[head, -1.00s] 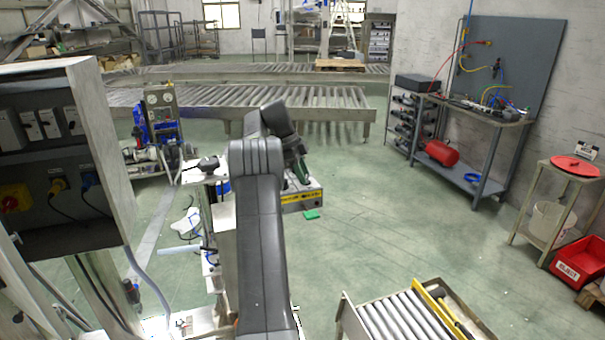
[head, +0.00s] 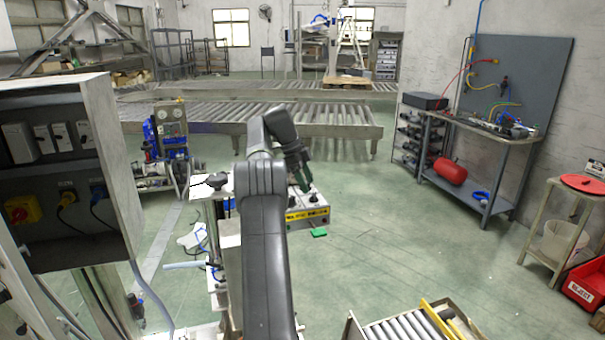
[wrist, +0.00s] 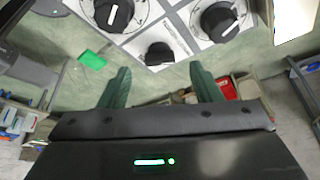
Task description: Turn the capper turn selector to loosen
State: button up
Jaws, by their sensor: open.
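A control box (head: 308,213) with a pale top and a yellow-labelled front shows past my arm in the head view. The wrist view shows its panel with three black knobs with white pointer marks: a left knob (wrist: 113,14), a smaller middle knob (wrist: 158,54) and a right knob (wrist: 218,20). I cannot read the labels, so I cannot tell which knob is the turn selector. My gripper (wrist: 160,67) is open with nothing between its green fingers. Its fingertips point toward the middle knob and show apart from it. In the head view my gripper (head: 304,182) is over the box.
A green block (head: 319,233) lies beside the box's lower front edge. A grey electrical cabinet (head: 75,250) stands at the left. A short roller conveyor (head: 400,328) is at the bottom right. A tool bench (head: 480,142) stands at the right. Open floor lies between.

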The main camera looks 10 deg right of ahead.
aim_at(310, 200)
jog(key=shift+v, duration=1.95)
jog(key=shift+d, duration=0.1)
jog(key=shift+x, duration=3.8)
jog(key=shift+r, duration=0.15)
